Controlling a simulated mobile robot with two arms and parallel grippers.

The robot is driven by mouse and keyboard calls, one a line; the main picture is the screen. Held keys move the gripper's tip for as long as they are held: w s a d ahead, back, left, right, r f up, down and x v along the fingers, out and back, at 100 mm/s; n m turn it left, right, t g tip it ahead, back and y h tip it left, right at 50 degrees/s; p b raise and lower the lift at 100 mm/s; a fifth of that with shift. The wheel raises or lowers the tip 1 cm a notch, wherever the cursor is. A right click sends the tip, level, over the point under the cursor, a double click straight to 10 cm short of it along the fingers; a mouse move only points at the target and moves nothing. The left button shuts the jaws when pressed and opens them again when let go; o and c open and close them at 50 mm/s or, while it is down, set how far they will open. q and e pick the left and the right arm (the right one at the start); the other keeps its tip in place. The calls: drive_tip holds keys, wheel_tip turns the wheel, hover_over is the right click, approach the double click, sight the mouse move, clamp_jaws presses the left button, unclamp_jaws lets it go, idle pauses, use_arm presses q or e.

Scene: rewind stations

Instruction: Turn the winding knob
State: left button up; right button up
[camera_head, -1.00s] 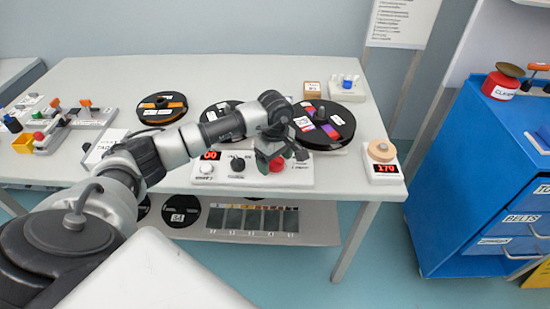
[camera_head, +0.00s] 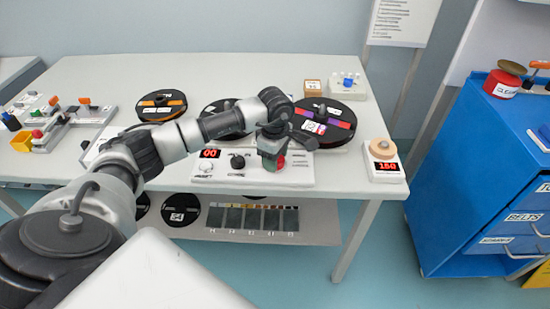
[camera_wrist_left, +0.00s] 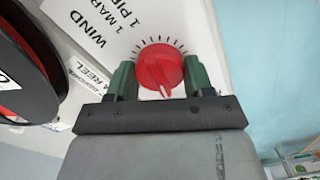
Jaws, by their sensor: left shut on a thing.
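The red winding knob (camera_wrist_left: 160,68) sits on a white panel with a ring of tick marks and the word WIND, in the left wrist view. Its white pointer faces toward the gripper body. My left gripper (camera_wrist_left: 158,78) has its green fingers on either side of the knob and is shut on it. In the head view the knob shows as a bit of red (camera_head: 281,162), mostly hidden by the left gripper (camera_head: 271,160). The panel (camera_head: 215,172) has a red 00 display and a black knob (camera_head: 237,161). My right gripper is not in view.
Behind the gripper lie a right reel (camera_head: 327,126) and a middle reel (camera_head: 226,108); an orange-banded reel (camera_head: 162,105) lies left. A scale (camera_head: 384,168) with a tan roll stands right. A blue cabinet (camera_head: 470,170) is beyond the table's right edge.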

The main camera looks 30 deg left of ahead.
use_arm(q)
drive_tip(key=shift+n, duration=0.3)
drive_tip(key=o, duration=0.9)
wheel_tip(320, 180, up, 11)
drive_tip(key=shift+f+b, duration=0.1)
drive_tip(key=shift+b, duration=0.25)
drive_tip(key=shift+d, duration=0.1)
